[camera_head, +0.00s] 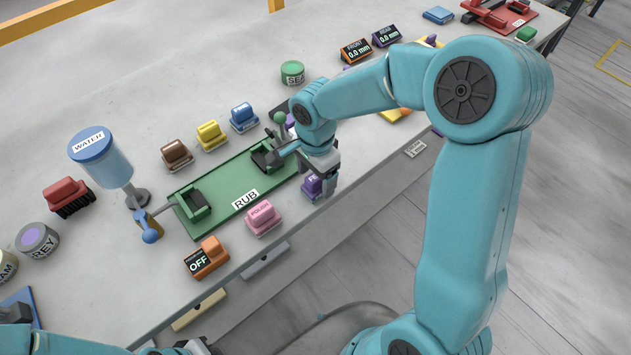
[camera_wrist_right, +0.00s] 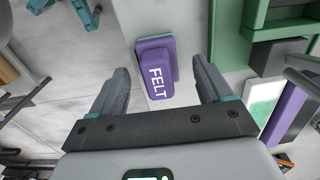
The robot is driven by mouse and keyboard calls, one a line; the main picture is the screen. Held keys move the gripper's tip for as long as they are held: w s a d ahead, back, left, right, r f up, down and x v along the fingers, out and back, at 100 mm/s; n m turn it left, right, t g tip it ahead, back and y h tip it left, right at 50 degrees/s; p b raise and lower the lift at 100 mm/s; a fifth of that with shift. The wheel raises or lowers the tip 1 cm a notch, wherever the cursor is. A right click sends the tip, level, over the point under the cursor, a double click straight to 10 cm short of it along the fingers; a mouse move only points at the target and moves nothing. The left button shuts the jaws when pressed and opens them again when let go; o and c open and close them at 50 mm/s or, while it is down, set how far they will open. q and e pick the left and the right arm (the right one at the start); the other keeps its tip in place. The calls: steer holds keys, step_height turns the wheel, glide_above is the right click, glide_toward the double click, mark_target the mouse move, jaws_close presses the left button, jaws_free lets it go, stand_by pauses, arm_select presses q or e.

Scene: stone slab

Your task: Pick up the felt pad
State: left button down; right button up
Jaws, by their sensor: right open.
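The purple felt pad (camera_wrist_right: 156,78), lettered FELT, lies on the slab near its front edge. In the right wrist view it sits between and just beyond the two fingers of my right gripper (camera_wrist_right: 165,88), which is open and empty. In the head view the felt pad (camera_head: 311,187) is partly hidden behind my right gripper (camera_head: 325,180), which hangs over it. I cannot tell the exact gap between fingers and pad. Part of my left gripper (camera_head: 190,348) shows at the bottom edge of the head view; its jaws cannot be made out.
The green RUB tray (camera_head: 222,210) lies beside the felt pad. A pink polish pad (camera_head: 262,217) and an orange OFF switch box (camera_head: 206,258) stand along the front edge. Brown (camera_head: 176,154), yellow (camera_head: 211,135) and blue (camera_head: 243,117) pads line the back. A water dispenser (camera_head: 105,165) stands left.

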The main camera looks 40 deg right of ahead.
steer(key=shift+s+f, duration=0.2)
steer(key=shift+f, duration=0.7)
steer(key=shift+w+f, duration=0.1)
steer(key=shift+f, duration=0.05)
steer(key=shift+c, duration=0.4)
steer(key=c, duration=1.2)
step_height(320, 180, up, 20)
steer(key=shift+r, duration=0.1)
